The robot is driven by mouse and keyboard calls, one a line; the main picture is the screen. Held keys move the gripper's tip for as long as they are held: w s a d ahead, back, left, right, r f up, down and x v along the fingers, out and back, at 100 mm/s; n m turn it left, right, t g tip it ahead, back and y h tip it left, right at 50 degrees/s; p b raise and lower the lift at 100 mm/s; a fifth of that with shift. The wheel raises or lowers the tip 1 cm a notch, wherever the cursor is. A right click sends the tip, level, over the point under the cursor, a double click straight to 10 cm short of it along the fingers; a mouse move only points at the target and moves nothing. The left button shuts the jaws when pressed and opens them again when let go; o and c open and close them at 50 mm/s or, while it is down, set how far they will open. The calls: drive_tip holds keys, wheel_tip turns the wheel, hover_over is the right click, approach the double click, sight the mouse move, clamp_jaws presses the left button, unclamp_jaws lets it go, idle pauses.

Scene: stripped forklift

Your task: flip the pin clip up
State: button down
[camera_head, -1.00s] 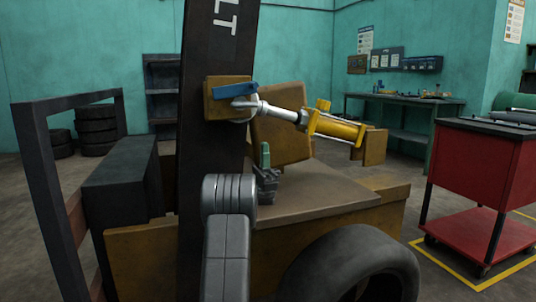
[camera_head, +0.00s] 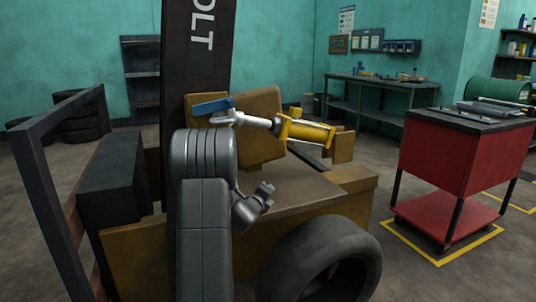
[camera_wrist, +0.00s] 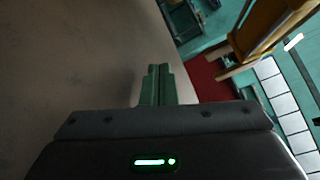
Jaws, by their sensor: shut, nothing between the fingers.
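The pin clip appears to be the blue flat bar (camera_head: 211,106) on the bracket of the dark mast (camera_head: 197,50). It lies roughly level, its right end slightly higher, beside the silver rod end (camera_head: 240,118) of a yellow cylinder (camera_head: 304,131). My arm covers the mast just below it. My gripper (camera_wrist: 158,72) shows in the wrist view with its green fingers shut together and empty. The fingers are hidden in the head view; only my grey arm and wrist show there. The clip cannot be made out in the wrist view.
A red tool cart (camera_head: 440,165) stands to the right, with open floor between. A workbench (camera_head: 380,82) is at the back wall.

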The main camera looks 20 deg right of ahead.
drive_tip(key=s+a+n+g+y+p, duration=0.1)
drive_tip(key=s+a+y+p, duration=0.2)
drive_tip(key=a+y, duration=0.35)
drive_tip(key=s+a+f+n+g+y+p, duration=0.1)
drive_tip(key=s+a+y+p, duration=0.2)
drive_tip(key=a, duration=0.6)
drive_tip(key=s+a+g+y+p, duration=0.1)
drive_tip(key=s+a+y+p, duration=0.25)
drive_tip(key=a, duration=0.45)
drive_tip(key=s+a+r+n+y+p, duration=0.25)
drive_tip(key=a+r+y+p, duration=0.35)
drive_tip(key=a+r, duration=0.5)
drive_tip(key=s+a+r+t+y+p, duration=0.1)
drive_tip(key=s+a+r+y, duration=0.2)
drive_tip(key=r, duration=0.5)
drive_tip(key=s+a+r+t+y+p, duration=0.2)
drive_tip(key=r+y, duration=0.3)
drive_tip(key=r, duration=0.4)
drive_tip(key=shift+s+a+n, duration=0.45)
drive_tip(key=shift+s+a, duration=0.2)
drive_tip(key=shift+a, duration=0.05)
